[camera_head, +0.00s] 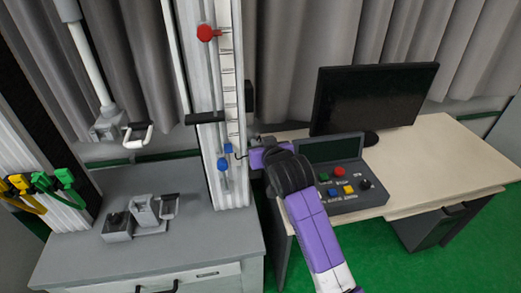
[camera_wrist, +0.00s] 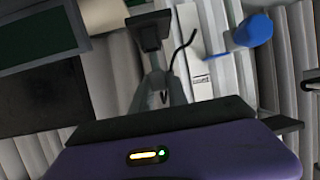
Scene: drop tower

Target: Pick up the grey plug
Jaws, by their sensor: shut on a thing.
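My gripper (camera_head: 254,151) is at the right side of the tower column, left of the console, with its tip close to the rail. In the wrist view its dark fingertips (camera_wrist: 150,32) are closed together beyond the purple housing. A thin black cable (camera_wrist: 178,55) curves out beside the fingers, and a short dark line also shows at the tip in the head view. The grey plug is mostly hidden between the fingers; its outline cannot be made out clearly against the grey finger parts.
A blue knob (camera_wrist: 254,30) is close to the fingers. The tower column (camera_head: 222,110) carries a red knob (camera_head: 207,33). A console (camera_head: 338,172) and monitor (camera_head: 372,97) stand on the desk at right. A grey clamp fixture (camera_head: 146,211) sits on the left cabinet.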

